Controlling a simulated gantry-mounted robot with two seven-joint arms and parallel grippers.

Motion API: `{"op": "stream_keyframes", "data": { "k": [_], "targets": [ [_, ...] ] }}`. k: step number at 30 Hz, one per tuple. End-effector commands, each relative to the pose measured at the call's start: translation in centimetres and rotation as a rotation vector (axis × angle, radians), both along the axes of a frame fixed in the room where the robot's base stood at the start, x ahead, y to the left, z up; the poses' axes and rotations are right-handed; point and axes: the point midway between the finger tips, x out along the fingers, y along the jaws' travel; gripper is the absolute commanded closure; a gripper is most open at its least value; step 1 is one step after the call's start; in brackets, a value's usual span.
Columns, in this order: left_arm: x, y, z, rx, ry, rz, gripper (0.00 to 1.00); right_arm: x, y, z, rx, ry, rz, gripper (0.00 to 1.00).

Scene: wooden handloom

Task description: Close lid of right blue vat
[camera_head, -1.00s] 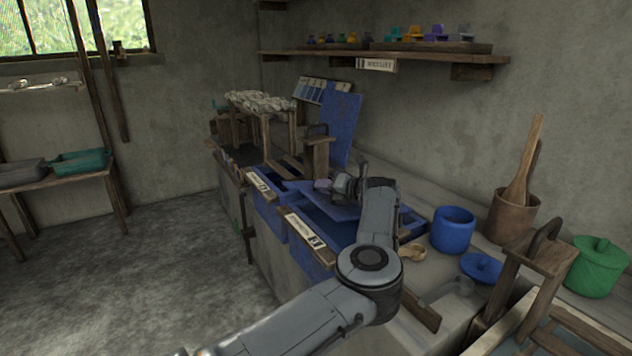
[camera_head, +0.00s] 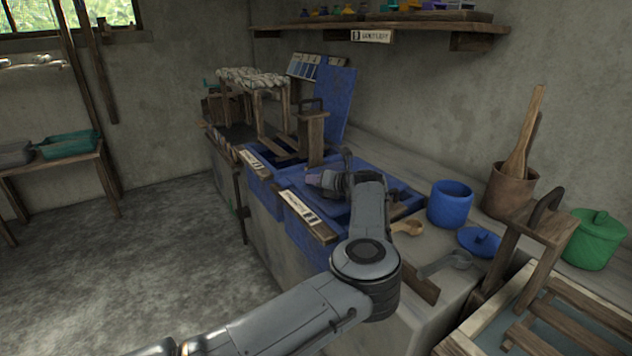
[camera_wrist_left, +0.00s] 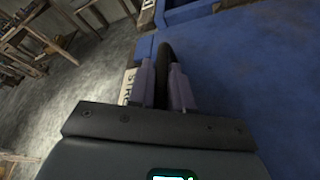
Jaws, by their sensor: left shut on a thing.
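The lid of the right blue vat (camera_head: 400,187) lies low and close to flat over the vat (camera_head: 308,238); I cannot tell whether it is fully seated. My arm covers much of it. My left gripper (camera_head: 316,181) is over the lid's front part. In the left wrist view my left gripper (camera_wrist_left: 164,80) is shut on a dark curved handle (camera_wrist_left: 163,55), with the broad blue lid (camera_wrist_left: 245,75) to its right. My right gripper is not in view.
The left vat's blue lid (camera_head: 337,103) stands upright behind a wooden frame (camera_head: 311,138). To the right are a wooden scoop (camera_head: 407,227), a blue pot (camera_head: 451,204), its loose lid (camera_head: 479,241) and a green pot (camera_head: 596,239). Open floor lies left.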

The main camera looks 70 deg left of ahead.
Motion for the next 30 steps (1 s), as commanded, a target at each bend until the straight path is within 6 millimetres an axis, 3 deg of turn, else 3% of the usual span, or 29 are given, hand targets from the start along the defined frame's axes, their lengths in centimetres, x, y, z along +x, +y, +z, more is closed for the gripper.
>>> {"op": "stream_keyframes", "data": {
  "k": [1, 2, 3, 13, 24, 30],
  "targets": [
    [0.1, -0.1, -0.8, -0.012, 0.005, -0.006, 1.00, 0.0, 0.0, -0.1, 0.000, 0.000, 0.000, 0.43],
    [0.1, -0.1, -0.8, -0.012, 0.005, -0.006, 0.78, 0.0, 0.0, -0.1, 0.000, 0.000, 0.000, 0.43],
    [0.1, -0.1, -0.9, -0.013, 0.006, -0.006, 0.75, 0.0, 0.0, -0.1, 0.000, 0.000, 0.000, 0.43],
    [0.3, -0.7, -0.3, -0.012, 0.007, -0.005, 0.75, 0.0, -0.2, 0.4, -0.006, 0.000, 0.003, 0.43],
    [2.0, -5.0, 1.6, -0.007, 0.005, -0.006, 0.75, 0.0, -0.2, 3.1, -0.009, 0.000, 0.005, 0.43],
    [2.5, -6.5, 1.9, -0.008, 0.004, -0.006, 0.75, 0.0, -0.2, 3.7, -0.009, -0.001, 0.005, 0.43]
  ]
}}
